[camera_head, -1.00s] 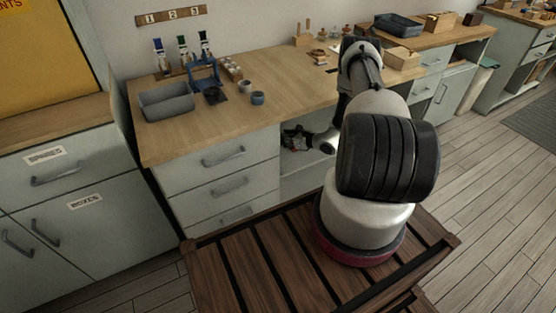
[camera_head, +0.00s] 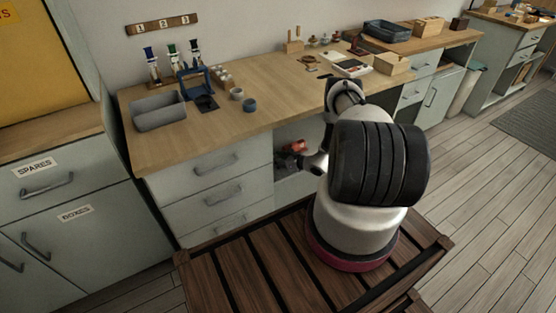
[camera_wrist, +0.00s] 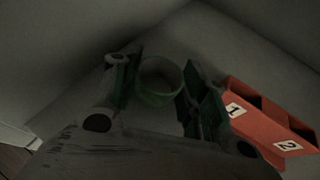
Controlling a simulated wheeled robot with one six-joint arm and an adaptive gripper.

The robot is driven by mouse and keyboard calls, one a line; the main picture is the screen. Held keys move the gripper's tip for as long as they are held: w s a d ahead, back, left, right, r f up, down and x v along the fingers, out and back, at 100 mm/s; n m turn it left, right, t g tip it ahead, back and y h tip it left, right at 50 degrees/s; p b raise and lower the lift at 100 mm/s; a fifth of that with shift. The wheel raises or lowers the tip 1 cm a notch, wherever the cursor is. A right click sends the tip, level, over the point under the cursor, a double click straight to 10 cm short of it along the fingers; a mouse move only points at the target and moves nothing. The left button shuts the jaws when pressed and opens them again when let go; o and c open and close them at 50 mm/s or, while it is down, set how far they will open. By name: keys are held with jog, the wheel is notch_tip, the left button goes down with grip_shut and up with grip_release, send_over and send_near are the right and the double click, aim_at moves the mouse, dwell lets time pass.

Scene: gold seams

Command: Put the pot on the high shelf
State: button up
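In the head view my gripper (camera_head: 290,160) is inside the open compartment below the wooden worktop, and the pot is not distinguishable there. I cannot make out which surface is the high shelf.
An orange bin (camera_wrist: 268,122) with labels 1 and 2 stands close to the right of my gripper. Compartment walls surround it. The worktop (camera_head: 265,88) above carries a grey tray (camera_head: 160,112), small cups (camera_head: 249,105) and bottles.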

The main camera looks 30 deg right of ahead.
jog(key=o, duration=0.4)
jog(key=shift+s+d+r, duration=0.1)
jog(key=shift+s+r, duration=0.05)
jog(key=shift+r, duration=0.1)
jog(key=v, duration=1.1)
jog(key=shift+s+r, duration=0.2)
jog(key=shift+s, duration=0.1)
jog(key=shift+d, duration=0.1)
